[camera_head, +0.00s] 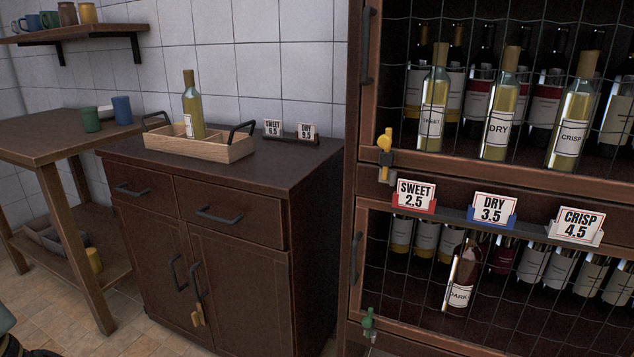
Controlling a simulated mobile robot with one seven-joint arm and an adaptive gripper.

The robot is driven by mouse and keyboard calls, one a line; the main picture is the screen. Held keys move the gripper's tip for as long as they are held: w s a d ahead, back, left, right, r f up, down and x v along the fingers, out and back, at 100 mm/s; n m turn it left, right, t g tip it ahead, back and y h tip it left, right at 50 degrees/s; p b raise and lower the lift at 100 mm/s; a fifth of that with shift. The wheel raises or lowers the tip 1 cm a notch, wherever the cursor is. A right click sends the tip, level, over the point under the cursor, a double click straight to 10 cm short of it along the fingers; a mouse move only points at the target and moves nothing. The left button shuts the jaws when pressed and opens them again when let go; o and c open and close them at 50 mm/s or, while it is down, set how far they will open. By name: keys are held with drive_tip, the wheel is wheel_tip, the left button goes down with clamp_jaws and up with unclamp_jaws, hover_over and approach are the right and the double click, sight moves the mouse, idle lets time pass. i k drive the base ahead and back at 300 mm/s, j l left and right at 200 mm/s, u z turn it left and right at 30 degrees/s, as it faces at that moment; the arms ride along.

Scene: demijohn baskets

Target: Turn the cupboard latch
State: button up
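A dark brown cupboard (150,250) with two drawers and two doors stands left of centre. All the doors look shut. My gripper is not in view.
A wooden tray (215,155) with a bottle (191,105) stands on the cupboard top, beside two price cards (290,130). A wooden table (50,145) with cups is at left. Bottles and price cards (493,208) fill the tall cabinet. A dark object is cut off at bottom left.

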sight(195, 316)
drive_tip(key=i+j+u, duration=0.2)
drive_tip(key=j, duration=0.2)
drive_tip(key=j+u, duration=0.15)
drive_tip(key=j, duration=0.25)
drive_tip(key=i+j+u, duration=0.2)
drive_tip(key=i+j, duration=0.05)
drive_tip(key=j, duration=0.1)
